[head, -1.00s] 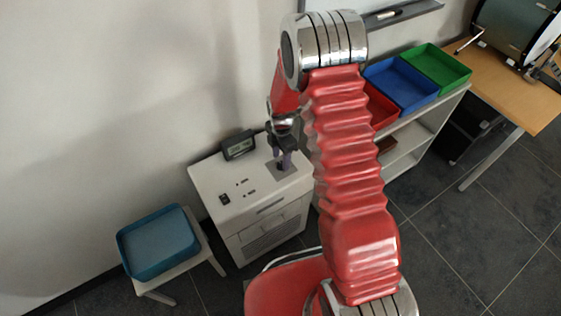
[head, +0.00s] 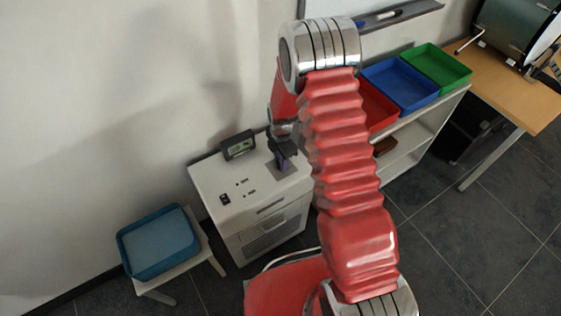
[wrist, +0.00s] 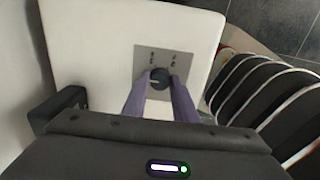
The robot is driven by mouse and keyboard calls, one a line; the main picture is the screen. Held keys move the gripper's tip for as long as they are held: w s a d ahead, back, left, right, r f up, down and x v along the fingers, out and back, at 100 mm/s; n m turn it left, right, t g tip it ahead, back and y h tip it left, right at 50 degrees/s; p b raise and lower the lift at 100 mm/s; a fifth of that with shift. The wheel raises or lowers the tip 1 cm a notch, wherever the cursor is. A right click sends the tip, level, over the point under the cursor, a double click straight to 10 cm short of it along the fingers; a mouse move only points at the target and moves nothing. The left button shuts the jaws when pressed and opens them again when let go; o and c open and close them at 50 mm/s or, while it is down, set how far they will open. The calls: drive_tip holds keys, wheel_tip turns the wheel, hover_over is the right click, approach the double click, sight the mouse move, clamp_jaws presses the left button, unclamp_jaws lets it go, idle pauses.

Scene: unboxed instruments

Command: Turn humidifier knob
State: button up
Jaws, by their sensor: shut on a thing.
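The humidifier (head: 235,200) is a white cabinet against the wall. In the wrist view its white top (wrist: 90,50) carries a grey plate with marks, and on it a round dark knob (wrist: 160,77) with a pale pointer line facing left. My gripper (wrist: 159,84) reaches down over the plate, and its two purple fingers are shut on the knob, one on each side. In the head view my gripper (head: 282,160) stands at the plate on the top's right side, and the knob is hidden there.
A dark digital display (head: 238,146) stands at the back of the humidifier's top, close to my gripper. A blue bin (head: 158,243) sits on a stool at the left. Red, blue (head: 402,84) and green trays stand on a shelf at the right.

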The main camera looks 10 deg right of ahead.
drive_tip(key=shift+a, duration=0.1)
drive_tip(key=c, duration=0.3)
drive_tip(key=shift+m, duration=0.5)
drive_tip(key=m, duration=0.3)
drive_tip(key=shift+m, duration=0.4)
drive_tip(key=m, duration=0.3)
drive_tip(key=shift+m, duration=0.3)
drive_tip(key=shift+d+m, duration=0.2)
drive_tip(key=shift+m, duration=1.5)
drive_tip(key=o, duration=1)
